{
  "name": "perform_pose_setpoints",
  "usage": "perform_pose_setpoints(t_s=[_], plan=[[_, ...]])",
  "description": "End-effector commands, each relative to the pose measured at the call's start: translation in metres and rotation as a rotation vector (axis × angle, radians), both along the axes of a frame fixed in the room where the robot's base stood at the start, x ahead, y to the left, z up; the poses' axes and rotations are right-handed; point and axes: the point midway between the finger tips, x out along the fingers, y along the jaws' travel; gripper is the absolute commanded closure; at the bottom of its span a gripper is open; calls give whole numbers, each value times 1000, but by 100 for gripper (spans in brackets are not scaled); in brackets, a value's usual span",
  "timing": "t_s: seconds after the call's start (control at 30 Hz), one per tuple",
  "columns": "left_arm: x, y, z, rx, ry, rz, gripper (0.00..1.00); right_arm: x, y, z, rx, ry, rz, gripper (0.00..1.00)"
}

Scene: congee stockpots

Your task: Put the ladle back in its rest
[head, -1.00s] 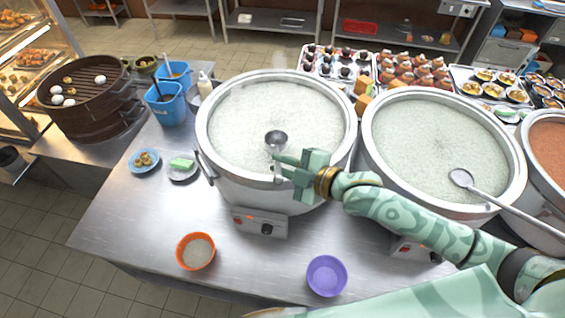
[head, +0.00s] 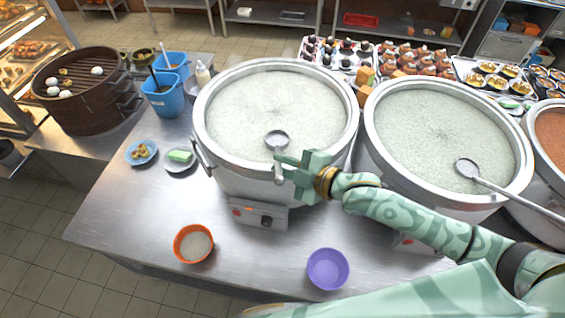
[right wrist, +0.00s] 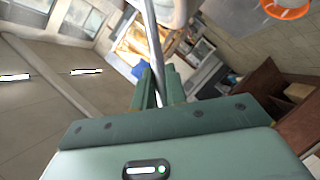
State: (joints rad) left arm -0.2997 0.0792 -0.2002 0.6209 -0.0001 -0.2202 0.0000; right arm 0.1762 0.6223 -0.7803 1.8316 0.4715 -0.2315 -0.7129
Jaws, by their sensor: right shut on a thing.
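My right gripper (head: 281,166) is shut on a steel ladle (head: 277,139) at the front rim of the left big stockpot (head: 225,172). The ladle's bowl shows over the pale congee; I cannot tell whether it touches it. Its handle comes down toward me between the fingers, and the right wrist view shows this handle (right wrist: 151,35) running up from the jaws. A second ladle (head: 466,168) lies across the rim of the middle stockpot (head: 512,178), its handle out to the right. I cannot pick out a ladle rest for certain. My left gripper is not in view.
An orange bowl (head: 193,243) and a purple bowl (head: 328,268) stand on the steel counter (head: 130,215) in front. Blue containers (head: 164,101), small plates (head: 181,160) and a steamer (head: 75,112) stand left. Food trays (head: 460,65) lie behind. The front left counter is mostly clear.

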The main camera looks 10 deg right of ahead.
Motion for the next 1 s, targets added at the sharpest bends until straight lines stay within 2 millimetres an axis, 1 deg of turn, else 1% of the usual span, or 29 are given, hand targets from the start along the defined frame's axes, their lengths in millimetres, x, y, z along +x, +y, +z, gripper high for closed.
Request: perform_pose_setpoints(t_s=[0.43, 0.93, 0.97, 1.0], plan=[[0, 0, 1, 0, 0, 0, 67, 0, 0, 0, 1, -1, 0, 100], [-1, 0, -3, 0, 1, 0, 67, 0, 0, -7, 2, -2, 0, 100], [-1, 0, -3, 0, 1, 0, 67, 0, 0, -7, 2, -2, 0, 81], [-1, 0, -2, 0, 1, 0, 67, 0, 0, -7, 2, -2, 0, 70]])
